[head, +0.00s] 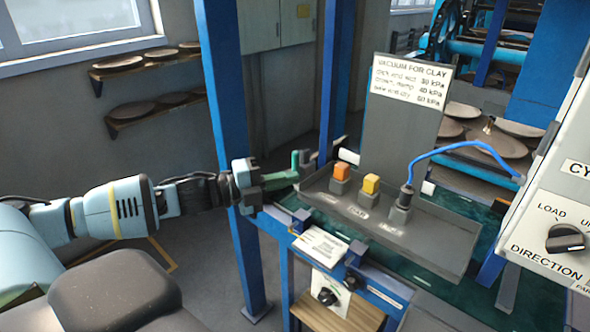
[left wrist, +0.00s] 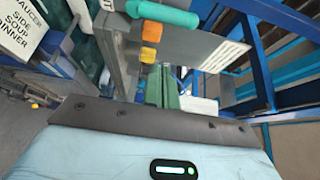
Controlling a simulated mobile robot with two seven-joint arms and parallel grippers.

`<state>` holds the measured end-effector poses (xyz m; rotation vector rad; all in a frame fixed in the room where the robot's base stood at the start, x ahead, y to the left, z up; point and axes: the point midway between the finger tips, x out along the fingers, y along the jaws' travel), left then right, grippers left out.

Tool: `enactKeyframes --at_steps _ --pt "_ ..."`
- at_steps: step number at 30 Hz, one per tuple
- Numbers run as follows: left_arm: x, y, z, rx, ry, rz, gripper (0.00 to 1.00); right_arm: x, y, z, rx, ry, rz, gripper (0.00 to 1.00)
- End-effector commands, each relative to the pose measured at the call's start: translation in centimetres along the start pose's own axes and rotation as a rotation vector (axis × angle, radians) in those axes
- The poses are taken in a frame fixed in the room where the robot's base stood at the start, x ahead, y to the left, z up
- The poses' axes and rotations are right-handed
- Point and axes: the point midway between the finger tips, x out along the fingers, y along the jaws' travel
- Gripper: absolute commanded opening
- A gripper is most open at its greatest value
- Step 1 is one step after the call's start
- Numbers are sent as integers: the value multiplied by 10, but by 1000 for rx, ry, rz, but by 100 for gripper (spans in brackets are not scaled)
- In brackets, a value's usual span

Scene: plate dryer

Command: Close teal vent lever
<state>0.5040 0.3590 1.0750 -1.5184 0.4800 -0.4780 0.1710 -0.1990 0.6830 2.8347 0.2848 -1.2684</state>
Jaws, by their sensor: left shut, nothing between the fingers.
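The teal lever (head: 301,159) stands at the left end of the grey tray, just left of the orange block. In the left wrist view the teal lever (left wrist: 165,12) shows as a rounded bar at the top edge, partly cut off. My left gripper (head: 284,177) reaches in from the left. Its green fingers are shut and empty, close to the lever in the head view. Whether they touch it I cannot tell. In the left wrist view my left gripper (left wrist: 162,80) points up the picture, with the lever beyond the fingertips. My right gripper is not in view.
The grey tray (head: 440,253) holds an orange block (head: 341,171), a yellow block (head: 371,184) and a dark connector (head: 405,195) with a blue hose. A blue post (head: 222,110) stands beside my left wrist. A control box (head: 560,200) is at right.

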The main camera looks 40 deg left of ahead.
Motion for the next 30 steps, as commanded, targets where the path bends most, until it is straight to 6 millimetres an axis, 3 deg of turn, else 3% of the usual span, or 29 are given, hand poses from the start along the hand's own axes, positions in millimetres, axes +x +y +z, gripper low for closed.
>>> enactKeyframes --at_steps 7,20,24,30 --pt "16 0 0 1 0 -1 0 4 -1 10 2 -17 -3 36" --pt "43 -2 0 2 0 -3 0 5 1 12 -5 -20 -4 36" --pt "33 -3 22 6 -3 -1 0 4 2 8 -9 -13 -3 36" --pt "28 -2 36 3 0 -1 0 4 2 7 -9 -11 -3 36"
